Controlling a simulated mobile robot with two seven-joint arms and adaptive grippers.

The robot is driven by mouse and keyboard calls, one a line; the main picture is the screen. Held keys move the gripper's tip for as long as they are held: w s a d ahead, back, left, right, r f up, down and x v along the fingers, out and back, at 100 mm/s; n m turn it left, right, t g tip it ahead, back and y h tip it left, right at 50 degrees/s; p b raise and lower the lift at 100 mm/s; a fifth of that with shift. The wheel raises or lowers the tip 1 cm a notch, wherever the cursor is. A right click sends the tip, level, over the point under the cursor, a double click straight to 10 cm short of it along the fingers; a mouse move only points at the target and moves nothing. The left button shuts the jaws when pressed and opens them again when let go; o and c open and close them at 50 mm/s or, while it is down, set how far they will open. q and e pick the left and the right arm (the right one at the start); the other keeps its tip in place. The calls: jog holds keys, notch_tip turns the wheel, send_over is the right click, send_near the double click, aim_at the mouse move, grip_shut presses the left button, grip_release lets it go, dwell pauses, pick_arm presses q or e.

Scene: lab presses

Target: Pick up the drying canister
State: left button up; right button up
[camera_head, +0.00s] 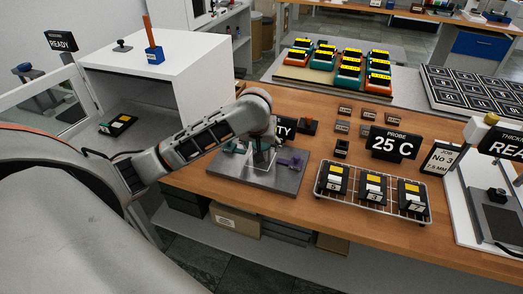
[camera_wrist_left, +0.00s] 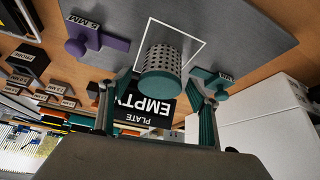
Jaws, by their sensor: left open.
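The drying canister appears to be the perforated grey cylinder with a teal end (camera_wrist_left: 162,72) in the left wrist view. It is over the grey plate (camera_wrist_left: 222,28), by the white square outline. My left gripper (camera_wrist_left: 160,86) is open, with a teal finger on each side of the canister; I cannot tell whether either touches it. In the head view my left gripper (camera_head: 263,156) points down over the grey plate (camera_head: 284,183) and the canister cannot be made out clearly. My right gripper is not in view.
A purple piece (camera_wrist_left: 95,38) and a teal piece (camera_wrist_left: 211,78) flank the canister. A PLATE EMPTY sign (camera_wrist_left: 140,106) stands close by. A wire rack (camera_head: 372,203) with black cartridges and a PROBE 25 C display (camera_head: 392,143) are to the right. An open white cabinet (camera_head: 165,65) is at left.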

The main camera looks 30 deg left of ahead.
pick_arm(q)
jog(key=shift+w+f, duration=0.1)
jog(key=c, duration=1.3)
